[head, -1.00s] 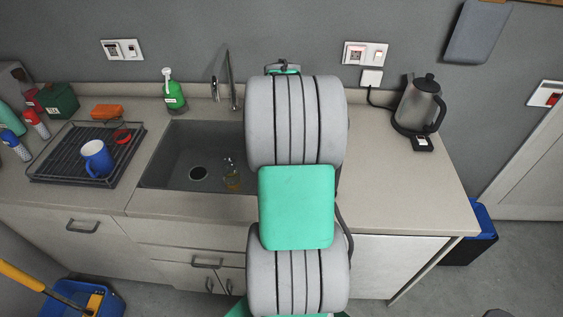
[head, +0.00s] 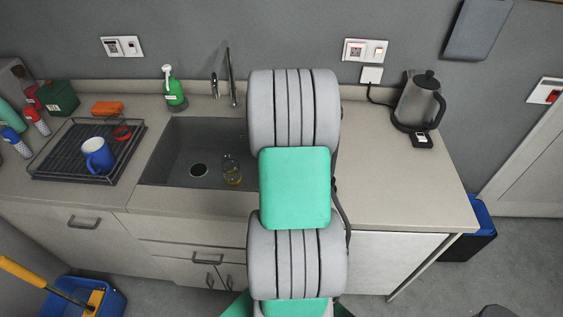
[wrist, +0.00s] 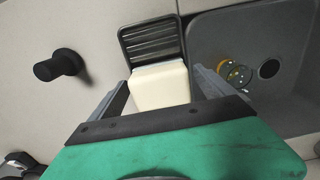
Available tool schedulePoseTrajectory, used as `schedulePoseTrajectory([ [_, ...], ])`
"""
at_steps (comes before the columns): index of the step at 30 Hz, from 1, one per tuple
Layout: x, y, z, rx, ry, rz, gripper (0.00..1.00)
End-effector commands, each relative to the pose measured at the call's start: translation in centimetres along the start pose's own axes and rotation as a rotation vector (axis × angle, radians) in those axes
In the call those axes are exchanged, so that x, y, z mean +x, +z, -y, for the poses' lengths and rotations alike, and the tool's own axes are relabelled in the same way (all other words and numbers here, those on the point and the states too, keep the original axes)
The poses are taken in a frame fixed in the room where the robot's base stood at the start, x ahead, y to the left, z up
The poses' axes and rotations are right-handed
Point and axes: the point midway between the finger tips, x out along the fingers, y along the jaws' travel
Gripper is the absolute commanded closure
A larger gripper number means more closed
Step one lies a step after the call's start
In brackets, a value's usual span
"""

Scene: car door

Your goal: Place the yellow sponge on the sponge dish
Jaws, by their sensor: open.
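The pale yellow sponge (wrist: 159,88) is a block between the two fingers of my gripper (wrist: 163,75) in the wrist view. My gripper is open, with a finger on either side of the sponge. The dark ribbed sponge dish (wrist: 152,42) lies just beyond the sponge, and the sponge covers its lower end in the picture. I cannot tell whether the sponge rests on the dish or on the counter, or whether a finger touches it. In the head view my arm hides the gripper, sponge and dish.
The sink (head: 190,145) is beside the dish and holds a glass (head: 232,170). A kettle (head: 418,102) stands on the right of the counter (head: 395,195). A dark upright cylinder (wrist: 58,66) stands near the dish. A rack (head: 75,165) with a blue mug (head: 97,155) is at left.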

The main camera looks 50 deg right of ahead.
Motion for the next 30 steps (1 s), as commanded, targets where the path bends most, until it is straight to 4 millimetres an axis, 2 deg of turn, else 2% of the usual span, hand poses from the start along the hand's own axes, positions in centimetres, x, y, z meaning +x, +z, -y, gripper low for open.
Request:
schedulePoseTrajectory([
  [4, -0.2, 0.0, 0.0, 0.0, 0.0, 0.0, 0.08],
  [8, -1.4, -0.1, 0.0, 0.0, 0.0, -0.005, 0.08],
  [18, -9.6, -0.1, 0.0, 0.0, 0.0, -0.004, 0.08],
  [21, -11.3, -0.1, 0.0, 0.0, 0.0, -0.003, 0.08],
  [26, -12.4, 0.0, 0.1, -0.001, 0.0, -0.001, 0.08],
  [28, -12.7, 0.5, 0.9, -0.025, -0.001, -0.009, 0.08],
  [30, -13.3, 2.0, 3.4, -0.092, -0.005, -0.036, 0.08],
])
